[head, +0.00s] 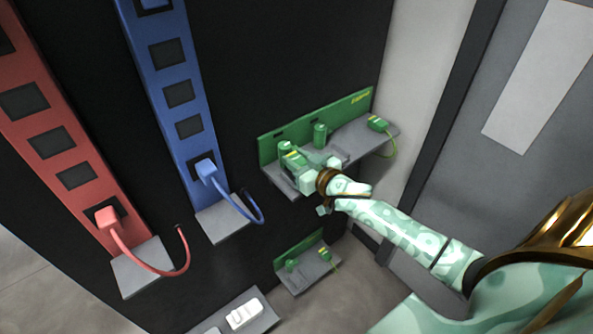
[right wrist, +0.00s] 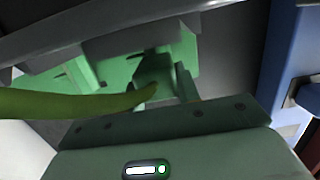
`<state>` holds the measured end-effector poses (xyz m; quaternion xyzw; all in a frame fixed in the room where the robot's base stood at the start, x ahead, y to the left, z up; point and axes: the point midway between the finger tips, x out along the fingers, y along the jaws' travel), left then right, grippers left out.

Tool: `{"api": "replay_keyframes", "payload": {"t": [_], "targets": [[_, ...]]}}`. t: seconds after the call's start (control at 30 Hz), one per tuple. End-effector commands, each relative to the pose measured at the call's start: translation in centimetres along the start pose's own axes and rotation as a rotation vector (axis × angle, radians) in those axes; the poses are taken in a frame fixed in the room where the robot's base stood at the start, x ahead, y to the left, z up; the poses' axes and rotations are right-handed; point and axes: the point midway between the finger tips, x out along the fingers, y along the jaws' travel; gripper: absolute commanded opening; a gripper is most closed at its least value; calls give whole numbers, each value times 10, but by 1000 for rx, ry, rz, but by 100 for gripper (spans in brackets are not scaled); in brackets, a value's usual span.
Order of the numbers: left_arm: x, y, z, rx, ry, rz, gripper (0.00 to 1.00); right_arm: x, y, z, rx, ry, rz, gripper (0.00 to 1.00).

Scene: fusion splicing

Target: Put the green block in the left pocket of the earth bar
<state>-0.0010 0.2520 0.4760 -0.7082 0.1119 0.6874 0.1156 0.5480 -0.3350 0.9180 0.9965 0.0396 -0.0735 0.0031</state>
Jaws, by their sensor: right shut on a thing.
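The green earth bar (head: 335,115) is on the dark wall, with a grey shelf (head: 352,138) under it and two upright green posts on it. My right gripper (head: 302,167) is at the left end of the bar, shut on a green block (head: 293,156) with yellow marks. The block is close to the left post (head: 284,147); whether it is seated in the left pocket I cannot tell. In the right wrist view the held block (right wrist: 153,82) is between the fingers, with a yellow-green cable (right wrist: 75,104) running left. My left gripper is not in view.
Another green block (head: 377,122) with a cable is at the right end of the shelf. A blue bar (head: 167,55) and a red bar (head: 50,112) with looped cables stand left. A lower green bar (head: 300,250) and a shelf with a white item (head: 245,313) are below.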

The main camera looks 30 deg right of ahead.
Motion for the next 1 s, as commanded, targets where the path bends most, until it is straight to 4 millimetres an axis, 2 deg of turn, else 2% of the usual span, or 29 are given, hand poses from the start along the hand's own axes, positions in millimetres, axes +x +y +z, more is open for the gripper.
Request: {"api": "replay_keyframes", "payload": {"t": [0.03,0.13,0.5,0.53,0.6,0.87,1.0], "targets": [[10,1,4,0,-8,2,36,2,0,17,0,-7,1,9],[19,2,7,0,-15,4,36,4,0,32,2,-6,0,9],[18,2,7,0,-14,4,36,3,0,33,1,-3,1,9],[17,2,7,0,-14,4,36,3,0,32,1,-3,0,41],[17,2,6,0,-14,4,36,3,0,32,1,-3,0,54],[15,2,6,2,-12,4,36,1,0,28,0,-2,-1,54],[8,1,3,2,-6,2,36,-22,-1,28,2,-4,-1,54]]}}
